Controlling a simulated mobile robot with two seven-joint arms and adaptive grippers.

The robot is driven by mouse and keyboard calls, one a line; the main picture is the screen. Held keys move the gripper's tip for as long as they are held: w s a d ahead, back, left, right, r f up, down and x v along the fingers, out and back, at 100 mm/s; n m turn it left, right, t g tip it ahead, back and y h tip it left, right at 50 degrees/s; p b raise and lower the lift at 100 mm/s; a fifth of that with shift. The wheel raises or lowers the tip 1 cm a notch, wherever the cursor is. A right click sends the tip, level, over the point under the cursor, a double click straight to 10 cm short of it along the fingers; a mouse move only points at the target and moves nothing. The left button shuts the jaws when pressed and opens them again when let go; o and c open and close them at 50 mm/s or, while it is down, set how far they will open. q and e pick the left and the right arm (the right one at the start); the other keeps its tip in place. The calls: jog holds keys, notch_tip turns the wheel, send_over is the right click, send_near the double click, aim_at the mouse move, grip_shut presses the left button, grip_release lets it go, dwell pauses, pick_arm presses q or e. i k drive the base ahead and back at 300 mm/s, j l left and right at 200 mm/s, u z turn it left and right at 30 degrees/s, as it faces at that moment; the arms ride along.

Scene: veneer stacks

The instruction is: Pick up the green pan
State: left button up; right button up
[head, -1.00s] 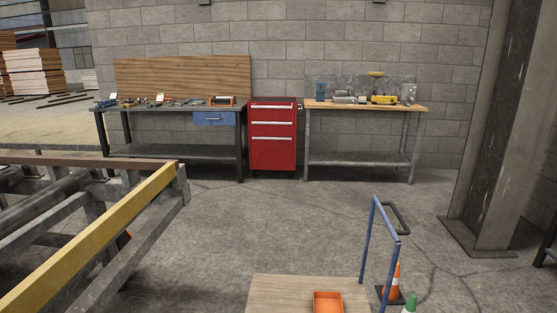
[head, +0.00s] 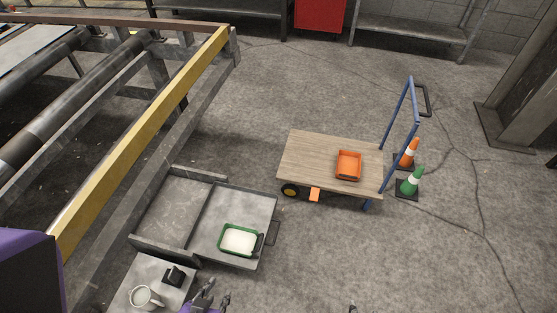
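The green pan (head: 223,238) is a small rectangular tray with a green rim and a white inside. It lies on the right part of a grey metal surface (head: 215,215) in the lower middle of the head view. A dark piece (head: 259,243) sits at its right edge. My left gripper (head: 214,297) is at the bottom edge, below the pan in the picture and apart from it. Its fingers are spread, with nothing seen between them. Only a small dark tip, likely my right gripper (head: 352,308), shows at the bottom edge.
A pale surface at lower left holds a white mug (head: 145,297) and a dark block (head: 174,276). A wooden-topped cart (head: 310,155) with a blue handle carries an orange pan (head: 348,165). Orange (head: 408,154) and green (head: 411,182) cones stand beside it. A yellow-edged conveyor frame (head: 150,130) runs along the left.

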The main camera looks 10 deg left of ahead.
aim_at(239, 241)
jog(key=k+u, duration=0.3)
jog(key=k, duration=0.55)
